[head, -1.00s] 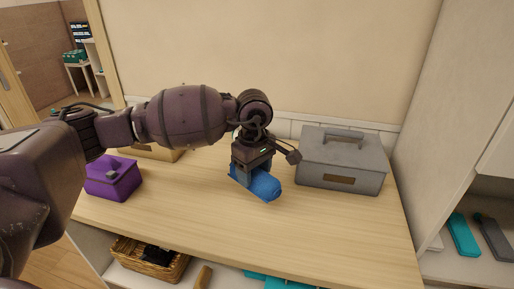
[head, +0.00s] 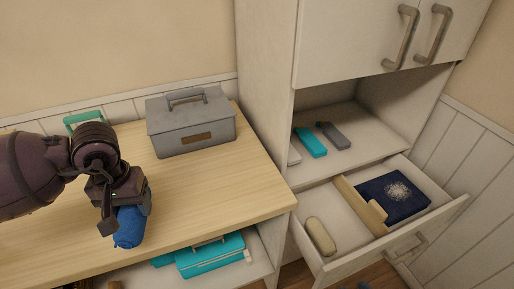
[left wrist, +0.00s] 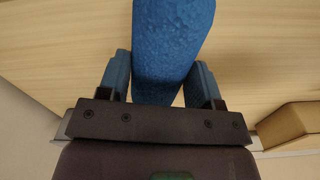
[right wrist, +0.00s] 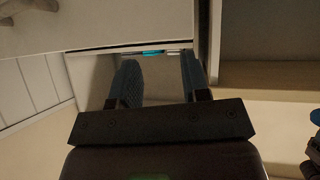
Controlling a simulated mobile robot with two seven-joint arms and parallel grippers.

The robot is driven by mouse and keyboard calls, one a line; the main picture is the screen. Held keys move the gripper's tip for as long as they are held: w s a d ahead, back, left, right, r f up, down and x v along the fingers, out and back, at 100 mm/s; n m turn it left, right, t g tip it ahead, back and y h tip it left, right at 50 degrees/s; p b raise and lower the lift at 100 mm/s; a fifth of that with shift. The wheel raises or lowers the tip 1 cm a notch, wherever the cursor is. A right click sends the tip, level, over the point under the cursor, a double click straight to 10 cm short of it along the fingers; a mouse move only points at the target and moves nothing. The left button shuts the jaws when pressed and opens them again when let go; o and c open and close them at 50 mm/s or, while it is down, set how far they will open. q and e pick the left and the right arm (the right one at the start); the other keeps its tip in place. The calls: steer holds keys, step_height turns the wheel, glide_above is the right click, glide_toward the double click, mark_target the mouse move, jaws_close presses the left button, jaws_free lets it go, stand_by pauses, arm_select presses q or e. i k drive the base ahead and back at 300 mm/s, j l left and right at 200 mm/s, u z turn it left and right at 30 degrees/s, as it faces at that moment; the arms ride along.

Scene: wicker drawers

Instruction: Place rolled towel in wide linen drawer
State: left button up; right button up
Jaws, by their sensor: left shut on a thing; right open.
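The rolled towel (head: 130,227) is blue. My left gripper (head: 122,205) is shut on it above the wooden counter, and the towel also shows between the fingers in the left wrist view (left wrist: 172,45). Whether the towel touches the counter I cannot tell. An open drawer (head: 451,212) sticks out of the white cabinet at the right.
A grey lidded box (head: 190,125) stands on the counter (head: 215,190) right of the towel. Teal cases (head: 212,256) lie on the shelf below. The cabinet's open shelf (head: 365,140) above the drawer holds several small cases. Handled doors (head: 350,40) hang above it.

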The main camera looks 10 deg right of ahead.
mark_target(350, 236)
steer(key=k+l, duration=0.15)
steer(key=l, duration=0.15)
steer(key=k+l, duration=0.2)
steer(key=k+l+z, duration=0.15)
steer(key=l, duration=0.15)
steer(key=k+l+z, duration=0.15)
steer(key=l, duration=0.2)
steer(key=z, duration=1)
